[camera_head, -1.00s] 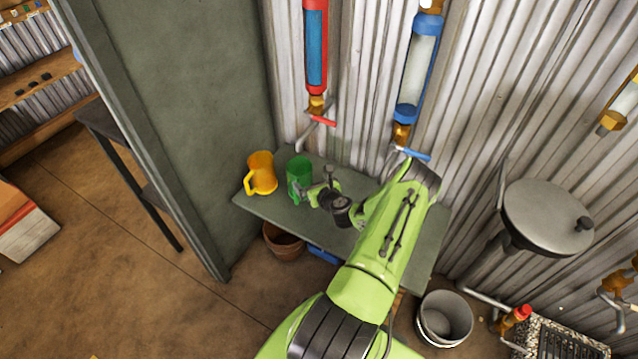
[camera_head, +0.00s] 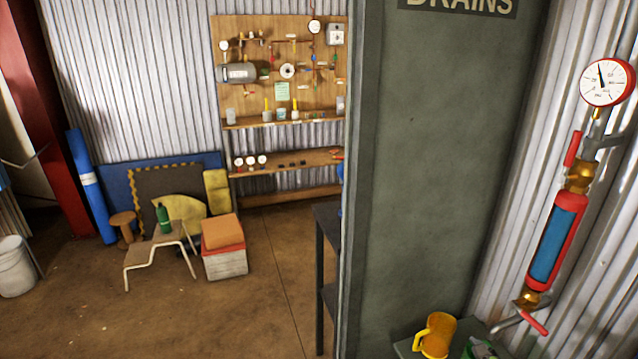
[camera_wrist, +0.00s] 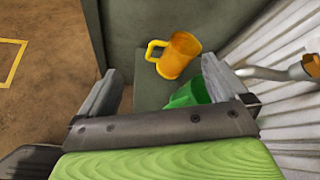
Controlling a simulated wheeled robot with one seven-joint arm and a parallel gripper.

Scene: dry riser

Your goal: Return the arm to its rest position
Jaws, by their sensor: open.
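My gripper (camera_wrist: 160,95) shows in the wrist view with its two fingers wide apart and nothing between them. It is out of the head view. A yellow mug (camera_wrist: 178,56) stands on the grey shelf (camera_wrist: 146,92) beyond the fingertips. A green mug (camera_wrist: 188,94) is nearer, partly hidden behind the gripper's bar and right finger. In the head view, the yellow mug (camera_head: 435,335) and the top of the green mug (camera_head: 480,348) show at the bottom edge.
A grey partition (camera_head: 430,170) rises beside the shelf. A red-framed tube (camera_head: 556,240) with a red-handled tap and a gauge (camera_head: 606,82) line the corrugated wall. Open floor (camera_head: 190,310) lies left, with a stool (camera_head: 162,245) and a box (camera_head: 224,262) farther back.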

